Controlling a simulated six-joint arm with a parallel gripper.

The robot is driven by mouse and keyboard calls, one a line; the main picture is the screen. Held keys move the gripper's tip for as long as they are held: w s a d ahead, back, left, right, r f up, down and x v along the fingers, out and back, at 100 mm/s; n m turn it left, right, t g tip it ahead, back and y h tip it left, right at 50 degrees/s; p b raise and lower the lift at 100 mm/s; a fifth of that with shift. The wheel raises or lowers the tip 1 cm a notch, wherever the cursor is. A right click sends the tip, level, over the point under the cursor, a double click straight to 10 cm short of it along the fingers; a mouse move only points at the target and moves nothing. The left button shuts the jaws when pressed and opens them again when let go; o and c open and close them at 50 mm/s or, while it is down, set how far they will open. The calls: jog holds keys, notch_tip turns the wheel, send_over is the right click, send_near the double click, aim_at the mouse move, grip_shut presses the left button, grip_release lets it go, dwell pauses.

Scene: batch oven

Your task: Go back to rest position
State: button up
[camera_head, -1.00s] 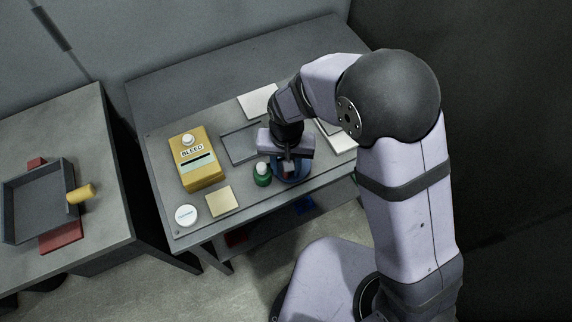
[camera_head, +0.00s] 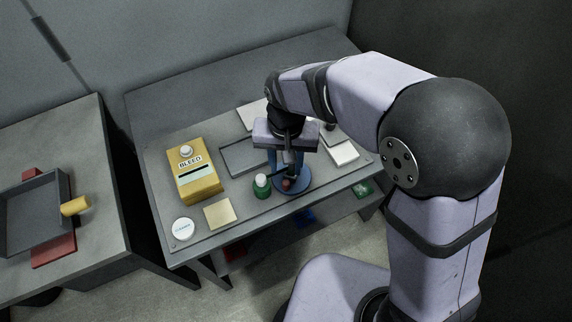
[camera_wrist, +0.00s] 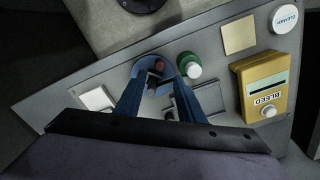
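My gripper (camera_head: 286,172) hangs above a round blue dish (camera_head: 304,182) near the front of the grey workbench (camera_head: 160,212). In the wrist view my gripper (camera_wrist: 160,72) has its two blue fingers spread apart, with nothing held between them. The blue dish (camera_wrist: 142,70) shows beyond the fingertips and has small reddish and dark items (camera_wrist: 155,66) in it. My wrist and fingers partly hide the dish in the head view.
A green bottle with a white cap (camera_head: 262,186) stands just left of the dish. A yellow BLEED box (camera_head: 194,176), a beige square (camera_head: 220,212), a round white CLEANER container (camera_head: 183,229) and a grey tray (camera_head: 240,157) lie further left. A dark pan (camera_head: 34,212) sits on the left table.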

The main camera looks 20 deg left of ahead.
dwell(0.3)
jog(key=shift+w+a+f+n, duration=0.1)
jog(key=shift+n, duration=1.1)
jog(key=s+d+f+n, duration=0.3)
jog(key=s+d+f, duration=0.1)
jog(key=s+d, duration=0.1)
jog(key=d+r+m, duration=0.2)
jog(key=d+m, duration=0.2)
jog(key=d, duration=0.7)
jog(key=d+r+m, duration=0.2)
jog(key=d+m, duration=0.2)
jog(key=d, duration=0.8)
jog(key=shift+d+r, duration=0.2)
jog(key=shift+s, duration=0.1)
